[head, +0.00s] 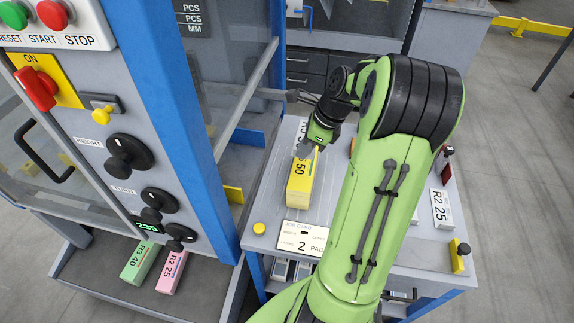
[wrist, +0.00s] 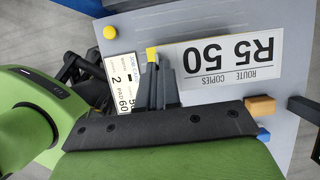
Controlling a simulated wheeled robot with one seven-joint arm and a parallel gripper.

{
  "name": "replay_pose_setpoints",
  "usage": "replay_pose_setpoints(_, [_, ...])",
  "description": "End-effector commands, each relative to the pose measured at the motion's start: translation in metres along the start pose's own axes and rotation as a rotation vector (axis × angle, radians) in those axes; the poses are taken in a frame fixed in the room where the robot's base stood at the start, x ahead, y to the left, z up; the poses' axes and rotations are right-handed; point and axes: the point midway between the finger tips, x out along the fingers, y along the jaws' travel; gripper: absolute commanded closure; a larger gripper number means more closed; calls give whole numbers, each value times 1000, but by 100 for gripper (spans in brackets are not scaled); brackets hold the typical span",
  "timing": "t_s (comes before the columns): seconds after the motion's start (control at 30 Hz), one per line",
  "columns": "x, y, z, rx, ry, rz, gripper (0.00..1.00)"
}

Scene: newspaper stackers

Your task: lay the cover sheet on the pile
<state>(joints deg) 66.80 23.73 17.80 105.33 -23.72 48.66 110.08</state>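In the wrist view a white sheet (wrist: 225,62) reading R5 50, ROUTE, COPIES lies flat and fills much of the upper picture. A small yellow edge (wrist: 152,53) shows at its left end. My gripper (head: 303,150) is low at the far end of the yellow pile. In the wrist view its dark fingers (wrist: 160,85) stand close together by the sheet's left end. I cannot tell whether they pinch anything.
A job card (head: 303,240) lies at the table's front, near a yellow button (head: 259,228). A white R2 25 label (head: 441,208) is at the right. Green (head: 140,262) and pink (head: 171,272) bundles lie at lower left. The blue-framed machine stands close on the left.

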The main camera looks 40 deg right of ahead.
Motion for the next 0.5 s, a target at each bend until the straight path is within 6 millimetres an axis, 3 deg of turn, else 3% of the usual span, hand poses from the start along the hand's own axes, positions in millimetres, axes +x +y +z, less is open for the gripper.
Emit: replay_pose_setpoints(0.5, [92,1,-37,5,0,3,100])
